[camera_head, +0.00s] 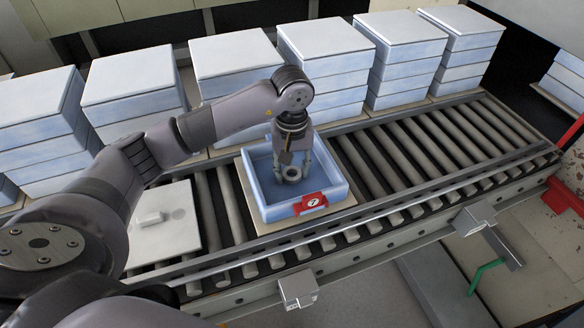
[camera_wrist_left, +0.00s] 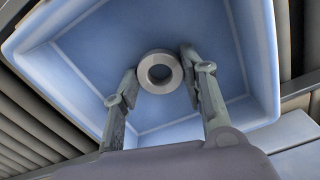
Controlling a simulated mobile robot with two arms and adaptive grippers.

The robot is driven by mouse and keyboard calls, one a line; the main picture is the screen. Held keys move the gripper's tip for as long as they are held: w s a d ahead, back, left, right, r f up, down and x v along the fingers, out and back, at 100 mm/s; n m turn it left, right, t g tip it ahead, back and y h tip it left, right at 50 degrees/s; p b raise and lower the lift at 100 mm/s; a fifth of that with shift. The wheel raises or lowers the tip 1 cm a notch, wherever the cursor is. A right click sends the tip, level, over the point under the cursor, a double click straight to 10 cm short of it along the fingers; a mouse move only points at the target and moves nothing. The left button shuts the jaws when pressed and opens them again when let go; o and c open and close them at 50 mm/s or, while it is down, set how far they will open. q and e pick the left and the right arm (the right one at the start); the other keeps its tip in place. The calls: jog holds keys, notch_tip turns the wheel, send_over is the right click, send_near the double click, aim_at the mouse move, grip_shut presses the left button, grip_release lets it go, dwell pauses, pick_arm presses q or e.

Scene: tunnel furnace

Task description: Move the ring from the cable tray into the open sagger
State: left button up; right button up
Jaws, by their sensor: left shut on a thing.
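The open sagger (camera_head: 259,196) is a light blue square box with a red numbered tag on its front, standing on a board on the roller conveyor. It fills much of the left wrist view (camera_wrist_left: 250,45). The grey ring (camera_head: 291,181) is inside the sagger's walls, low over its floor. My left gripper (camera_head: 292,166) reaches down into the sagger and is shut on the ring. In the left wrist view the ring (camera_wrist_left: 160,88) sits between the two fingertips (camera_wrist_left: 160,75). I cannot tell whether the ring touches the floor. No cable tray can be made out. My right gripper is not in view.
A pale square lid with a small block handle (camera_head: 163,224) lies on the rollers left of the sagger. Stacks of closed blue saggers (camera_head: 325,62) line the far side. The rollers (camera_head: 440,145) to the right are clear. A metal rail (camera_head: 400,212) runs along the near edge.

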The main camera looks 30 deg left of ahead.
pick_arm(q)
jog(key=o, duration=1.2)
jog(key=shift+r, duration=0.1)
